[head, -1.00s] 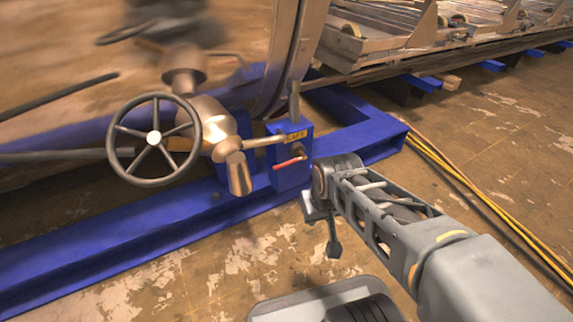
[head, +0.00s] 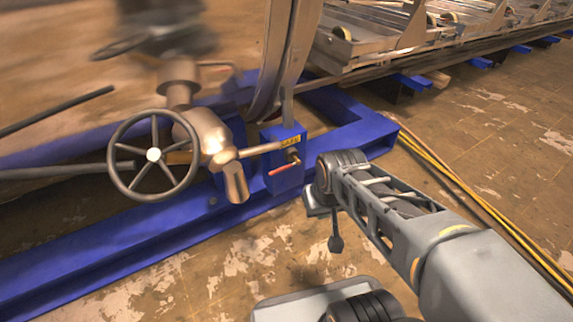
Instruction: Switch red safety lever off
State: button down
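The red safety lever (head: 283,171) is a short thin handle on the front of a blue box (head: 287,183). It lies nearly level, its left end slightly lower, below a yellow label (head: 290,142). My gripper (head: 328,220) is in front of and to the right of the box, apart from the lever. A dark finger-like part hangs down from it. Its fingertips do not show clearly, so I cannot tell whether it is open or shut. I see nothing held in it.
A spoked handwheel (head: 153,155) and bronze valve body (head: 208,135) stand left of the box. A blue floor frame (head: 110,245) runs along the front. Yellow cables (head: 470,190) lie on the floor at right. Brown worn floor is open in front of the frame.

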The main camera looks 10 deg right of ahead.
aim_at(280, 170)
jog(key=z, duration=1.4)
jog(key=k, duration=0.85)
jog(key=u, duration=1.6)
jog(key=i, duration=1)
jog(key=u, duration=0.05)
